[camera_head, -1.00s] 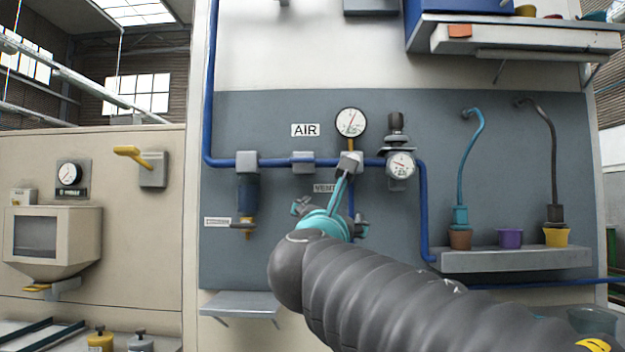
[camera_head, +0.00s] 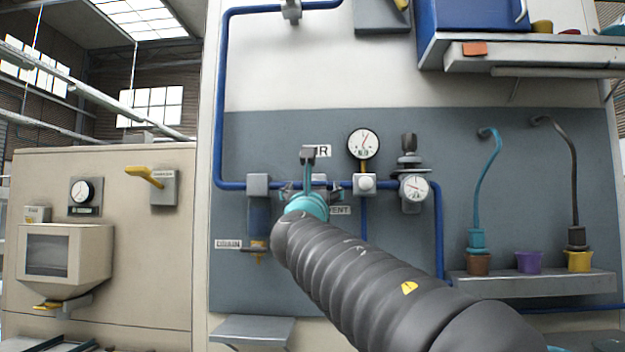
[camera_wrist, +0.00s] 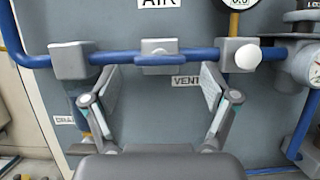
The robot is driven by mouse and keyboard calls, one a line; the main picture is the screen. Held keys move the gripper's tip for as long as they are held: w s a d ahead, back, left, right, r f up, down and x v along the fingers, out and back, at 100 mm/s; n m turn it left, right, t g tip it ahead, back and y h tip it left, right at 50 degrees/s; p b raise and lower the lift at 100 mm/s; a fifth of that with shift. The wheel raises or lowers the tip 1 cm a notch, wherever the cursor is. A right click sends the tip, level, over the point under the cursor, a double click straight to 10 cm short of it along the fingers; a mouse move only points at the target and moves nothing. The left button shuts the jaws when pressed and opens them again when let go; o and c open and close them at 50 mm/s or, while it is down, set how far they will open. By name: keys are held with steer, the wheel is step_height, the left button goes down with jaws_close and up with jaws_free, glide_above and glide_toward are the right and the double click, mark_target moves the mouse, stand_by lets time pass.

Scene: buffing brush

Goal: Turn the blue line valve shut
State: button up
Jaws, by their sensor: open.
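A horizontal blue pipe (camera_head: 235,184) crosses the grey panel under the AIR label. The gripper (camera_head: 308,190) also shows against the pipe in the head view. Another grey fitting (camera_head: 291,11) sits on the upper blue pipe, cut by the frame.
A filter block (camera_wrist: 70,60) is left of the gripper; a block with a white knob (camera_wrist: 238,52) and the round-faced regulator (camera_head: 413,188) are right. A gauge (camera_head: 363,144) stands above. A shelf with pots (camera_head: 530,283) is lower right, a small bare shelf (camera_head: 252,328) below.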

mark_target(314, 184)
steer(key=shift+p+x, duration=0.35)
steer(key=shift+x, duration=1.05)
steer(key=c, duration=1.2)
steer(key=shift+o, duration=0.3)
steer(key=shift+a, duration=0.2)
steer(key=shift+d, duration=0.1)
